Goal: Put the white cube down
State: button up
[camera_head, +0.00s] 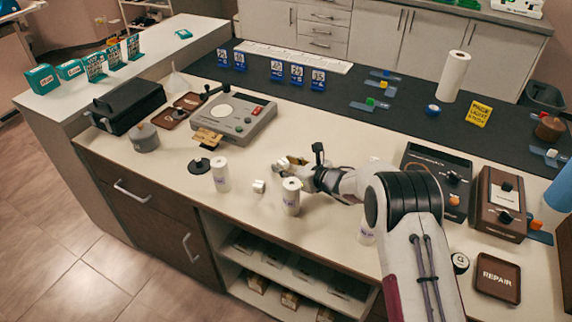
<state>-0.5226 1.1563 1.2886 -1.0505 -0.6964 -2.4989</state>
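A small white cube (258,186) shows on the beige counter between two white cylinders, a left one (220,174) and a right one (291,196). My gripper (284,163) points left, above and a little to the right of this cube in the picture. A gap shows between them. The fingers are small and partly hidden, so I cannot tell whether they are open or shut. Another small whitish cube (551,153) sits on a blue plate at the far right.
Dark boxes (437,172) and a brown box (500,203) stand right, near a REPAIR tray (498,277). Some bare counter lies around the cube.

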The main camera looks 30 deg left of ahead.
jog(key=shift+r, duration=0.2)
dwell(0.3)
jog(key=shift+v, duration=5.95)
jog(key=shift+d, duration=0.1)
